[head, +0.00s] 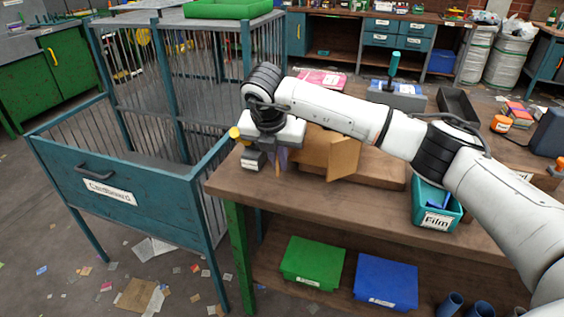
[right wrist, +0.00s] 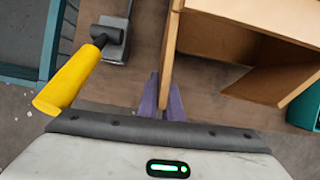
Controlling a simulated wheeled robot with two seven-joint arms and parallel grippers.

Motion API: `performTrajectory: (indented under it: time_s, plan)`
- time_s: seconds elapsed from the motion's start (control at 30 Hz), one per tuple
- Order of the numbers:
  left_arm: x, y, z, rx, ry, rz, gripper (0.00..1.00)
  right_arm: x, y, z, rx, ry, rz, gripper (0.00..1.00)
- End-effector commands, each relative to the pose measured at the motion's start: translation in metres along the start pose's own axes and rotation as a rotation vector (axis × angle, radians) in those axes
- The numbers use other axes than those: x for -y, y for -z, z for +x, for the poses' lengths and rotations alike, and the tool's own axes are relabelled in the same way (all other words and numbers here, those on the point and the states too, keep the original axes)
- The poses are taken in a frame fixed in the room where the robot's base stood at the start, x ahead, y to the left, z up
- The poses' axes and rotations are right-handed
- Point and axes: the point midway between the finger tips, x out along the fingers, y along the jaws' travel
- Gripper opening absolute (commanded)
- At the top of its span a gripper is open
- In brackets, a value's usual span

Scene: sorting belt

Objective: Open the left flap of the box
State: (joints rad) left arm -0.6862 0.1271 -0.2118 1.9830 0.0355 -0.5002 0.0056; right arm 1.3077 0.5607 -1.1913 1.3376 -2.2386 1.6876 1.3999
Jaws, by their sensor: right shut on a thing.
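An open cardboard box (head: 316,145) sits on the wooden workbench (head: 300,198), partly hidden behind my right gripper. One flap (head: 343,158) stands out on its right side; it also shows in the right wrist view (right wrist: 270,88). My right gripper (head: 277,161) is at the box's left side, pointing down. In the right wrist view its purple fingers (right wrist: 164,103) are shut on the thin edge of the left flap (right wrist: 171,45). The flap looks edge-on there, and its lower end sits between the fingertips. My left gripper is in neither view.
A yellow-handled tool (right wrist: 72,78) stands close to the left of my right gripper. A teal bin labelled Film (head: 437,220) is at the bench's front right. A blue cage cart labelled Cardboard (head: 120,190) stands left of the bench.

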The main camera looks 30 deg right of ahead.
Motion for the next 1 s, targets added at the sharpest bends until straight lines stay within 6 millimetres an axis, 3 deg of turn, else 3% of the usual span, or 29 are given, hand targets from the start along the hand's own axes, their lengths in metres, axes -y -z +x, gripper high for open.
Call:
performTrajectory:
  time_s: [0.43, 0.5, 0.57, 0.87, 1.0]
  plan:
    - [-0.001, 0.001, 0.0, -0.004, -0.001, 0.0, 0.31, -0.001, 0.0, -0.001, 0.0, 0.002, 0.009, 0.0]
    - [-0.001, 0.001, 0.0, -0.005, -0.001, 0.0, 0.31, -0.001, 0.0, -0.001, 0.0, 0.002, 0.009, 0.16]
    - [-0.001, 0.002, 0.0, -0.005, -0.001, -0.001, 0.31, -0.001, 0.0, -0.001, 0.0, 0.002, 0.009, 0.25]
    - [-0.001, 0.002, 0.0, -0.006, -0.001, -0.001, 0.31, -0.001, 0.0, -0.002, 0.0, 0.002, 0.009, 0.25]
    - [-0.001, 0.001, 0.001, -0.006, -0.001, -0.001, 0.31, -0.002, -0.001, -0.015, 0.002, 0.0, 0.009, 0.25]
